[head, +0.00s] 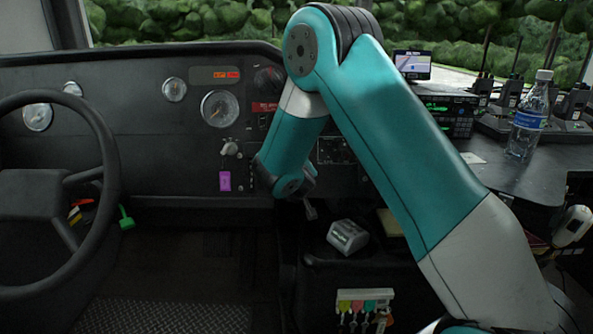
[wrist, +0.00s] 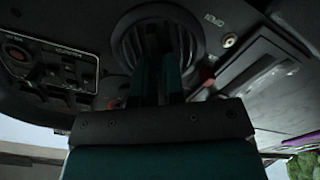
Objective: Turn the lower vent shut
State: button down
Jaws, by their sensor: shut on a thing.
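The lower vent (wrist: 127,42) is a dark round vent with a raised ring, at the top middle of the wrist view. Lettering that looks like "OPEN", upside down, is on the panel to its right. My gripper (wrist: 158,58) reaches into the vent's face, with its two teal fingers close together. It is shut on the vent's middle part, which the fingers mostly hide. How far the vent is turned cannot be told. In the head view my arm covers the vent and the fingertips.
The dashboard (head: 140,125) with gauges surrounds the spot. A steering wheel (head: 108,160) stands at the left. A purple tag (head: 224,181) hangs left of my wrist. A grey box (head: 347,237) lies below right. A bottle (head: 529,122) stands on the right console.

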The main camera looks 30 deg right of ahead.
jog(key=shift+n, duration=0.3)
jog(key=c, duration=1.2)
grip_release()
jog(key=v, duration=1.7)
jog(key=shift+s+a, duration=0.15)
jog(key=shift+s, duration=0.05)
